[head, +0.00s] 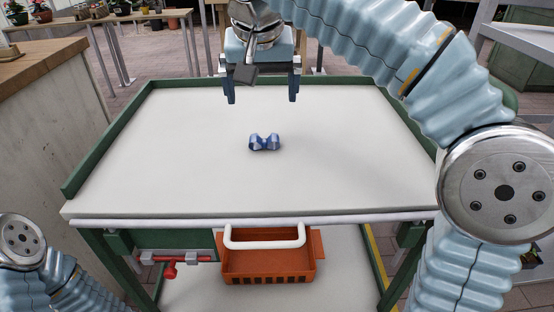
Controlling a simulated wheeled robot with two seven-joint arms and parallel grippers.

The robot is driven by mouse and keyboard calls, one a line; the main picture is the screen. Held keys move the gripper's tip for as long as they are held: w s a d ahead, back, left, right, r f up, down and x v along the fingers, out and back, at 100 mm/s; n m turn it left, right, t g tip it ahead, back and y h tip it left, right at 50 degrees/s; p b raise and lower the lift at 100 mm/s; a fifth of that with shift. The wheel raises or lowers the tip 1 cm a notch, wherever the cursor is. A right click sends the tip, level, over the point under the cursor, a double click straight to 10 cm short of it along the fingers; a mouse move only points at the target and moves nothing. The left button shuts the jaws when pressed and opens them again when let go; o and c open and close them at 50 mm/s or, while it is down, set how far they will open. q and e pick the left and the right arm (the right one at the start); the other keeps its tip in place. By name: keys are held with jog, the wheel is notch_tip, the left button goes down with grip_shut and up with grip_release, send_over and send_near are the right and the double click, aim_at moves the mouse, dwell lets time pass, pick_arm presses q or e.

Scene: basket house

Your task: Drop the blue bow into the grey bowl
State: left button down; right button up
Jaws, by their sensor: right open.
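The blue bow (264,142) is a small blue, faceted piece lying on the white tabletop (160,150), near the middle. My right gripper (262,100) is open and empty above the table, pointing down, with its two fingers apart. In the picture it is just above the bow and not touching it. No grey bowl can be seen in this view. Only part of my left arm shows at the lower left; my left gripper is out of view.
A green raised rim (110,130) edges the table at the left and back. An orange basket (268,262) sits below the front edge, by a white handle (264,243). A wooden counter (35,62) stands at the left. The rest of the tabletop is clear.

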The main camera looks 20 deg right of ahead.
jog(key=b, duration=0.2)
send_near(264, 137)
jog(key=x, duration=0.2)
jog(key=shift+w+f, duration=0.1)
jog(key=shift+f, duration=0.25)
jog(key=b+x, duration=0.1)
jog(key=x, duration=0.5)
jog(key=c, duration=1.2)
